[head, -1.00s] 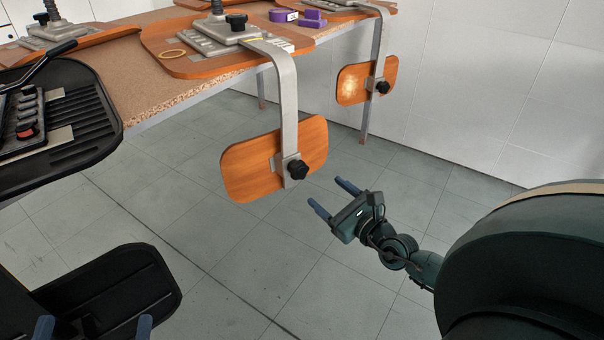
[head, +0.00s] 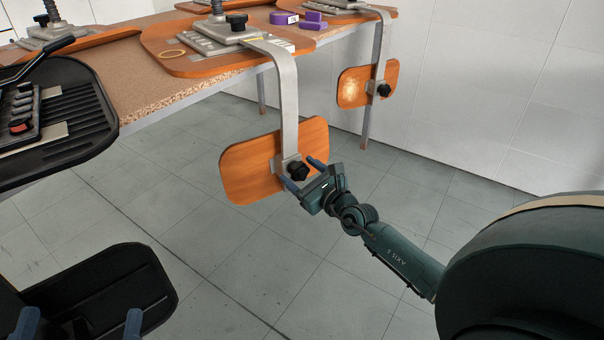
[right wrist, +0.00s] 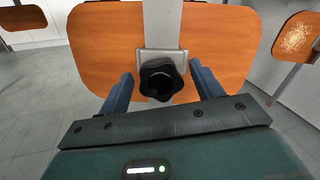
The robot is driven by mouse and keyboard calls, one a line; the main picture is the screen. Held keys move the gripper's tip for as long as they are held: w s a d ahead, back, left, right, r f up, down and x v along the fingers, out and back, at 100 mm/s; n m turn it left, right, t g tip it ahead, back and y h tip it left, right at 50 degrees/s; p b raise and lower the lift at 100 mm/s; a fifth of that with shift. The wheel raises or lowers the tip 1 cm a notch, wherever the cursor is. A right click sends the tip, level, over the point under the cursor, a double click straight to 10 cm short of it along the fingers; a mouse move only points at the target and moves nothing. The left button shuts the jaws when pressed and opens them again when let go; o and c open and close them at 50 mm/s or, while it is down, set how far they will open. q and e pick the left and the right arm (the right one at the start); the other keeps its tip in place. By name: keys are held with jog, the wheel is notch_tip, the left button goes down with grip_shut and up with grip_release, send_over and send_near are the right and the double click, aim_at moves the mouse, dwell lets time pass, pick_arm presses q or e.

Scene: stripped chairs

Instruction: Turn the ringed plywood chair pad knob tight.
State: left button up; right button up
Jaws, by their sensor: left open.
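The plywood chair (head: 190,66) with a thin yellow ring (head: 172,54) on it lies on the bench. Its metal strip (head: 288,95) hangs over the edge and carries an orange wooden pad (head: 250,170). The black lobed pad knob (head: 298,171) sits on a metal plate at the strip's lower end. My right gripper (head: 304,174) is open, its fingers on either side of the knob. In the right wrist view the knob (right wrist: 160,80) shows between the fingers, with gaps visible on both sides. My left gripper (head: 80,319) is open and empty at the bottom left.
Another plywood chair's pad (head: 355,86), with a pale worn patch, hangs to the right behind. Purple parts (head: 312,19) lie on the bench (head: 160,88). Black chair parts (head: 75,130) are at the left. The floor below the pad is clear.

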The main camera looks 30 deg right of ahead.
pick_arm(q)
jog(key=shift+f, duration=0.2)
pick_arm(e)
jog(key=c, duration=1)
